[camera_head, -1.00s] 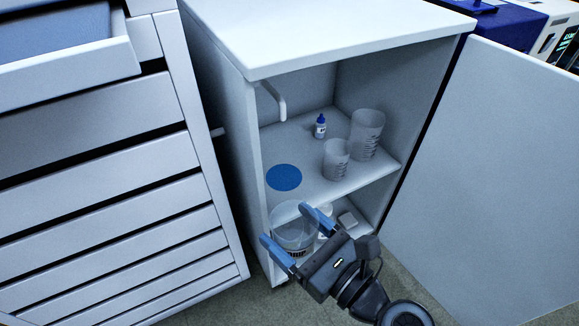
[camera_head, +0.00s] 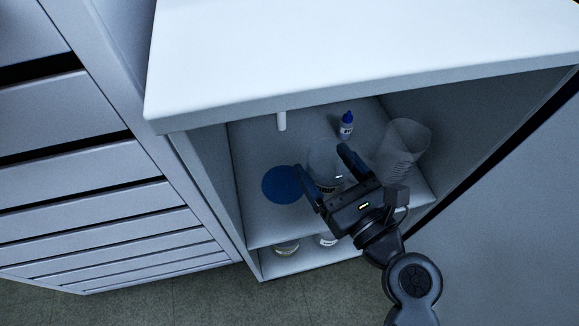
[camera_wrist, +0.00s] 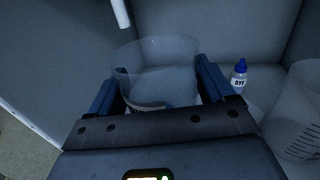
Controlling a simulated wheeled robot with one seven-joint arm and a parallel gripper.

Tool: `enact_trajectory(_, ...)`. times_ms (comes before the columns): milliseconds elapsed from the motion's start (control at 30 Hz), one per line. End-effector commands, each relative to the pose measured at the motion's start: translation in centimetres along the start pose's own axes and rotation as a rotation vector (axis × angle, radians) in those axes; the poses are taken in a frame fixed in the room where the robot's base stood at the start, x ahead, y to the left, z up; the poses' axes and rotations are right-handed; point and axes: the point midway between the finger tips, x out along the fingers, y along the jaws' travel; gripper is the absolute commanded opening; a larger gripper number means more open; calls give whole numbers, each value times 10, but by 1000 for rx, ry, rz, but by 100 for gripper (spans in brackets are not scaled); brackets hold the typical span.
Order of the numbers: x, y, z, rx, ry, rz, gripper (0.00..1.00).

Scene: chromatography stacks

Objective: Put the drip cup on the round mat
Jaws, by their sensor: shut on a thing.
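The drip cup (camera_head: 323,166) is a clear cup with a dark-and-white label low on its side. My gripper (camera_head: 321,158) is shut on it, one blue finger on each side. The wrist view shows the cup (camera_wrist: 155,62) upright between the fingers, its lower part hidden by my gripper. The round mat (camera_head: 281,184) is a flat blue disc at the left of the cabinet's upper shelf. In the head view the cup is just right of the mat, over the shelf. I cannot tell its height above the shelf. The mat does not show in the wrist view.
A white spout (camera_head: 281,121) hangs above the mat's far side; it also shows in the wrist view (camera_wrist: 121,12). A dye bottle (camera_head: 346,125) stands behind, and a large beaker (camera_head: 405,145) at right. The small beaker is hidden. Containers (camera_head: 286,248) sit on the lower shelf.

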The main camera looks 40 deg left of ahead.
Motion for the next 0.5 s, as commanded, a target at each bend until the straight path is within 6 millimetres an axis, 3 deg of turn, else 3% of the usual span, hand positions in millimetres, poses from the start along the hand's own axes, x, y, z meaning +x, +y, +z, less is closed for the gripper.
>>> enact_trajectory(33, 11, 6, -11, 0, -1, 6, 52)
enact_trajectory(300, 61, 29, -45, -1, 0, 4, 52)
enact_trajectory(500, 84, 38, -57, 0, 0, 2, 52)
